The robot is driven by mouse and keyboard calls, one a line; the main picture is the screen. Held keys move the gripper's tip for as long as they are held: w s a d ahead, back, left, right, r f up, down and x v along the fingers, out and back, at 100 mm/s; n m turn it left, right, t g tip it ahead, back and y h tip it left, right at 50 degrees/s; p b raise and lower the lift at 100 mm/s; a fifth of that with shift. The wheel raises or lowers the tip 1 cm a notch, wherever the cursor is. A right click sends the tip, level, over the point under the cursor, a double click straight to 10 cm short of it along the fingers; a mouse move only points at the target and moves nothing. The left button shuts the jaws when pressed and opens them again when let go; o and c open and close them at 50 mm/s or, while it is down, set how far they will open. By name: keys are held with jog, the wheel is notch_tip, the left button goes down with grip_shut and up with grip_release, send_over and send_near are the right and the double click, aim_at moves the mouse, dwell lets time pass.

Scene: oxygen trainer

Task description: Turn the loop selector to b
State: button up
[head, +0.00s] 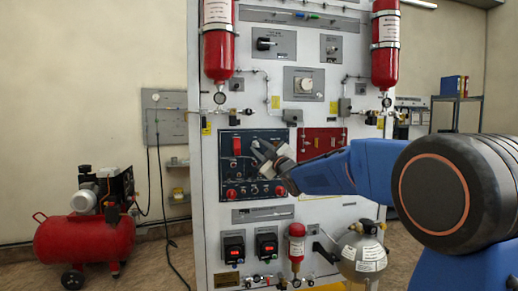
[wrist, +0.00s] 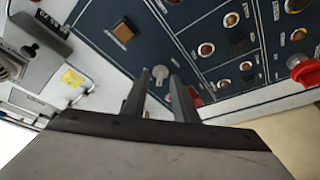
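A dark blue control panel (head: 228,170) sits in the middle of the white trainer board. My gripper (head: 260,151) is in front of its upper right part. In the wrist view the two dark fingers of my gripper (wrist: 163,95) are apart, with nothing held between them. A small light grey rotary knob (wrist: 160,74) on the blue panel shows just beyond the fingertips, nearly in line with the gap. Whether the fingers touch it cannot be told. I cannot read its label or its positions, so I cannot confirm it is the loop selector. In the head view the gripper hides that area.
The blue panel also carries a red switch (head: 236,146) and several lamps; a red knob (wrist: 305,71) shows at right in the wrist view. A red panel (head: 322,137) lies right of my gripper. Red cylinders (head: 218,40) hang above. A red compressor (head: 85,238) stands at left.

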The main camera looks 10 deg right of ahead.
jog(key=shift+w+a+r, duration=0.1)
jog(key=shift+w, duration=0.15)
grip_shut()
